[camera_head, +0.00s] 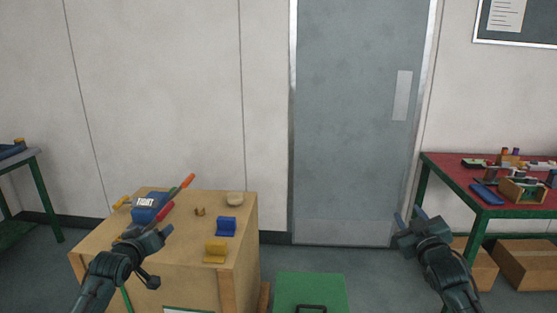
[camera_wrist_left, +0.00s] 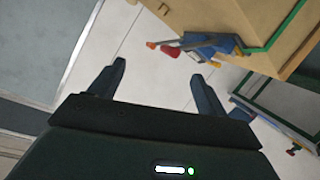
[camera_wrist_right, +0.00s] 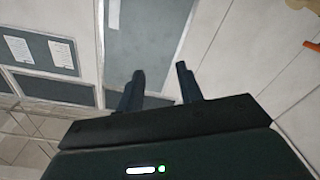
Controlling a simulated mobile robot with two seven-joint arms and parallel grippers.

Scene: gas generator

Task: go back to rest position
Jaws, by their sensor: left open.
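My left gripper (camera_head: 158,232) is over the front left part of a wooden box-like bench in the head view. In the left wrist view its two fingers (camera_wrist_left: 158,82) are spread with nothing between them. My right gripper (camera_head: 411,217) is raised in front of the grey door's right side, left of the red-topped table. In the right wrist view its fingers (camera_wrist_right: 160,88) stand apart and hold nothing.
The wooden bench (camera_head: 187,280) bears a blue box (camera_head: 147,207), red-handled tools, a blue holder (camera_head: 227,226), a yellow holder (camera_head: 215,250) and a small bowl (camera_head: 235,198). A green case (camera_head: 310,290) stands in front. The red table (camera_head: 450,170) carries parts; cardboard boxes (camera_head: 525,263) lie below.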

